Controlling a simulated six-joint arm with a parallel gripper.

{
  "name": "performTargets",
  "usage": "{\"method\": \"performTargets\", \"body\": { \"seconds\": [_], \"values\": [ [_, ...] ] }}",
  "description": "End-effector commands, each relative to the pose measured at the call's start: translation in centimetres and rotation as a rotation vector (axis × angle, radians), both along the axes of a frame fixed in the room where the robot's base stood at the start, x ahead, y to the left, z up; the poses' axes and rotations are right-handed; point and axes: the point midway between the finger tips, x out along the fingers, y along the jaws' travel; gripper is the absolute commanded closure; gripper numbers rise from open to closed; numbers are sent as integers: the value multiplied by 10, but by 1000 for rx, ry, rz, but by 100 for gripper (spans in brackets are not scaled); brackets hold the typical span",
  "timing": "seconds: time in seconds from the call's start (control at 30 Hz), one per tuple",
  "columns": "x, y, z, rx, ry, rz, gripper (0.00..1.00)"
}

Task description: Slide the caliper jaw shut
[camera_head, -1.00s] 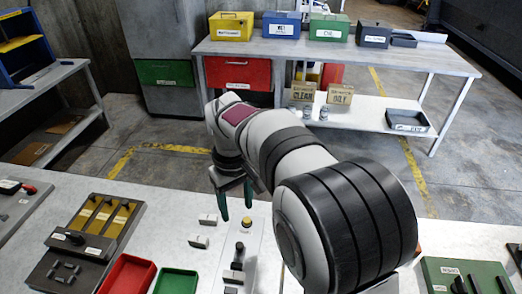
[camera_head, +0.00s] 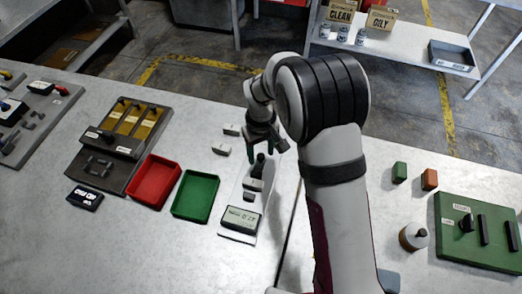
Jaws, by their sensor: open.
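The caliper (camera_head: 252,205) looks to be the long pale plate standing lengthwise at the middle of the bench. A display box (camera_head: 240,219) with dark digits sits at its near end. A light grey block (camera_head: 254,185) and a dark knob (camera_head: 259,162) stand farther along it. Which piece is the sliding jaw, and how wide its gap is, I cannot tell. My gripper (camera_head: 264,152) points down at the caliper's far end, close to the dark knob, with its fingers apart. It hides the far end. I cannot tell whether it touches the knob.
Two small pale blocks (camera_head: 226,138) lie left of my gripper. A red tray (camera_head: 153,182) and a green tray (camera_head: 196,196) sit left of the caliper. A green fixture board (camera_head: 478,232) lies at the right. My arm covers the bench right of the caliper.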

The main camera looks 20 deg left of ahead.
Motion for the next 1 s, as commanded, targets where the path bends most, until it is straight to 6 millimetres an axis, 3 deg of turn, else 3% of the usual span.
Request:
{"method": "performTargets", "body": {
  "seconds": [0.07,0.37,0.57,0.8,1.0],
  "values": [
    [0,0,0,0,0,0,44],
    [0,0,1,0,0,0,98],
    [0,0,1,0,0,0,100],
    [-28,1,1,0,3,3,100],
    [-32,1,0,-1,6,-1,100]
  ]
}}
